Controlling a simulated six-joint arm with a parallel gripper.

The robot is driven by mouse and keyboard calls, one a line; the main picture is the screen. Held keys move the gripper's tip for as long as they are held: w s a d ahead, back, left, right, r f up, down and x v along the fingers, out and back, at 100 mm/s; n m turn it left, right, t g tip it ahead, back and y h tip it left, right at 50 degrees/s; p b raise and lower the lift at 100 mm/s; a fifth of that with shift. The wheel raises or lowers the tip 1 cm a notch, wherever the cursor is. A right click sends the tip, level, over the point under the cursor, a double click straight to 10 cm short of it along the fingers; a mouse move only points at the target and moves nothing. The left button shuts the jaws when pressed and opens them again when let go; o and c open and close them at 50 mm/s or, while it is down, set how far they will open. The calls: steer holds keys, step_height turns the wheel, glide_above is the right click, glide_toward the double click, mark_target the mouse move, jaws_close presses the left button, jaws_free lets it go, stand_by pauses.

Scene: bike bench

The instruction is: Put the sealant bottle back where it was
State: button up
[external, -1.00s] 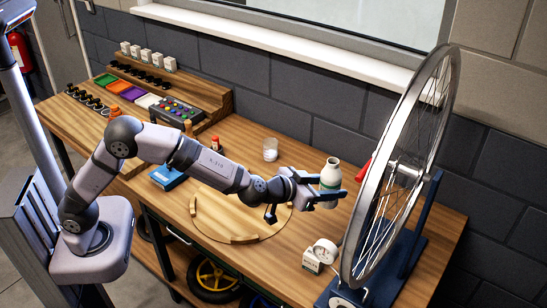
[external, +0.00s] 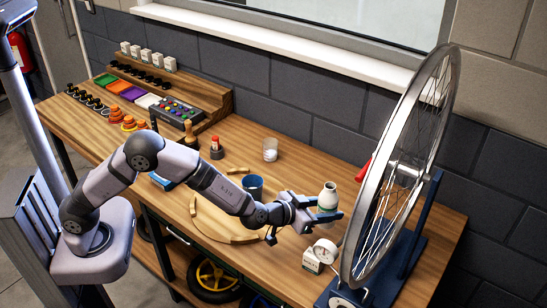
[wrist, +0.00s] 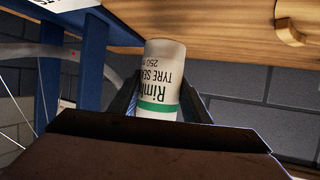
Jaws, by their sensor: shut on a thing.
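The sealant bottle (external: 328,195) is white with a narrow neck and a green band. It is upright in the external view, at the right part of the bench, just left of the wheel. My gripper (external: 327,213) is shut around its body. In the wrist view the bottle (wrist: 160,72) sits between the two dark fingers (wrist: 158,105), its printed label upside down in the picture. The bottle's lower end is partly hidden by the gripper. I cannot tell whether its base touches the bench.
The bike wheel (external: 350,225) on its blue stand (external: 408,250) is close at the right.

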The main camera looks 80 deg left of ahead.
steer(key=shift+f, duration=2.65)
steer(key=shift+f, duration=0.1)
steer(key=shift+f, duration=0.1)
steer(key=o, duration=1.2)
steer(key=shift+r, duration=0.25)
steer(key=b+v, duration=0.1)
steer(key=v, duration=1.1)
